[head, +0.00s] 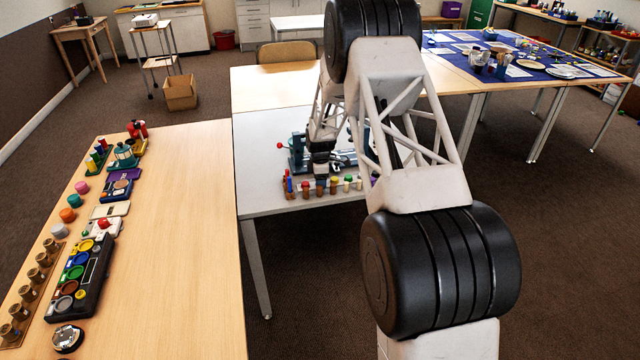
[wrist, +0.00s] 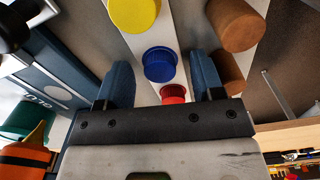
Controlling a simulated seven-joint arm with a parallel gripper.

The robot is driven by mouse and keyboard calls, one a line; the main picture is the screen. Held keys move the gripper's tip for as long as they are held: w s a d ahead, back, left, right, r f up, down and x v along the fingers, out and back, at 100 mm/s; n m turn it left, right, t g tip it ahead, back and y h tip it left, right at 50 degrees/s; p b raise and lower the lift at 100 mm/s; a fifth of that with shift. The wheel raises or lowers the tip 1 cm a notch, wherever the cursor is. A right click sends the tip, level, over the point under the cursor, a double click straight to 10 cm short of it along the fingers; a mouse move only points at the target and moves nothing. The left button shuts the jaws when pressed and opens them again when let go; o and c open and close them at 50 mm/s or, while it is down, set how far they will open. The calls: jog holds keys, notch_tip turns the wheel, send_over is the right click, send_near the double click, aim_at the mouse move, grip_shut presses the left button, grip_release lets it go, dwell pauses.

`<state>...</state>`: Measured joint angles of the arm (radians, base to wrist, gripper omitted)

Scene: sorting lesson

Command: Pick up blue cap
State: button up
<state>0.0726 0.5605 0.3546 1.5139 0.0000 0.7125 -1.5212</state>
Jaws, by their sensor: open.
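The blue cap (wrist: 161,64) is a short round cap in the wrist view, in line between a yellow cap (wrist: 134,14) and a red cap (wrist: 173,94) on a pale strip. My gripper (wrist: 160,72) is open, with one blue-grey finger on each side of the blue cap in the picture. I see gaps between the cap and both fingers; how deep the fingers reach is unclear. In the head view my gripper (head: 320,168) is over the white table (head: 262,150), by a row of small capped pieces; I cannot tell the blue cap there for sure.
Brown cylinders (wrist: 235,24) stand close to the right finger in the wrist view. A dark blue-grey device (wrist: 50,70) lies to the left. In the head view a wooden table (head: 180,230) at the left holds coloured caps and a black tray (head: 82,285). Its middle is clear.

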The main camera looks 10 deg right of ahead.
jog(key=c, duration=1)
jog(key=shift+r, duration=0.75)
jog(key=shift+c, duration=0.2)
notch_tip(320, 180, up, 2)
jog(key=s+a+r, duration=0.1)
jog(key=s, duration=1.5)
jog(key=shift+r, duration=0.25)
jog(key=shift+w, duration=0.1)
